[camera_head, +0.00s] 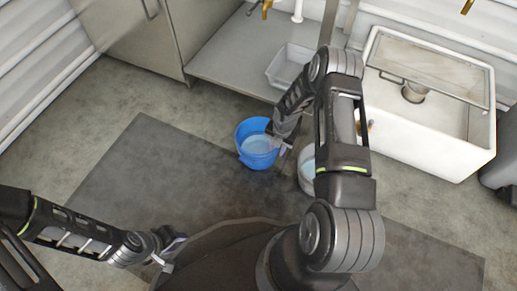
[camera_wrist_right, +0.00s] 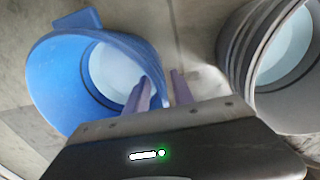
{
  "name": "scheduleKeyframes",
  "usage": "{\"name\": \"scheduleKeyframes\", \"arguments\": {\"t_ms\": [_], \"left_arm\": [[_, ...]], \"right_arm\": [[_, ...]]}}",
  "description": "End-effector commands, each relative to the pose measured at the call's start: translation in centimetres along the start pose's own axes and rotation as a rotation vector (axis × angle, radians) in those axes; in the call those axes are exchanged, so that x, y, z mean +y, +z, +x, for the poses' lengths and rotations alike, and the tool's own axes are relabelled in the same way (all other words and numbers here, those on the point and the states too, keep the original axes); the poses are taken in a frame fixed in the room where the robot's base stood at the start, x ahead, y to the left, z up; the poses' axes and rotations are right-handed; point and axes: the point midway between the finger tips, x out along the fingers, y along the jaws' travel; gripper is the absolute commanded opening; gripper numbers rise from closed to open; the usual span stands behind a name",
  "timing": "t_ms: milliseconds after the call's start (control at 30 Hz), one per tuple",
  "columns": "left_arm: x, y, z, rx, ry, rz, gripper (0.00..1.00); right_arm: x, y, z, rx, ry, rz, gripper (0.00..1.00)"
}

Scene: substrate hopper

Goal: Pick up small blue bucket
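The small blue bucket (camera_head: 246,157) stands on the dark floor mat, with pale liquid or a light bottom showing inside. It fills the left of the right wrist view (camera_wrist_right: 55,75). My right gripper (camera_head: 284,145) is at the bucket's right side. In the wrist view its two purple fingers (camera_wrist_right: 161,82) are apart, with the bucket's right rim appearing between them; contact cannot be told. My left gripper (camera_head: 172,248) is low at the left, away from the bucket; its fingers are too small to read.
A second, pale bucket (camera_head: 305,180) stands just right of the blue one, partly hidden by my right arm; it looks grey in the wrist view (camera_wrist_right: 236,50). Behind are a metal bench (camera_head: 225,65) with a clear tub (camera_head: 288,68) and a white sink (camera_head: 430,145). Floor at left is free.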

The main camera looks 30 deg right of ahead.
Motion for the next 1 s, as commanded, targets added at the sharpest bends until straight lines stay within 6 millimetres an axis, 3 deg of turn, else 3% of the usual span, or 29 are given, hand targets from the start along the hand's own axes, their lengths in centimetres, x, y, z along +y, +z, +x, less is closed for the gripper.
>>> {"name": "scheduleKeyframes", "arguments": {"t_ms": [33,133,733,1000], "left_arm": [[-0.22,-0.06,0.55,0.001,0.001,-0.001,0.36],[-0.26,-0.12,0.66,0.001,0.002,-0.001,0.36],[-0.20,-0.10,0.54,0.001,0.002,-0.001,0.36],[-0.20,-0.09,0.54,0.000,0.002,-0.001,0.36]], "right_arm": [[0.01,0.00,1.02,0.000,0.000,0.001,0.29],[0.06,0.04,1.57,-0.001,0.001,0.001,0.29],[0.06,0.03,1.48,-0.001,0.001,0.001,0.29],[0.06,0.03,1.48,-0.001,0.001,0.001,0.08]]}}
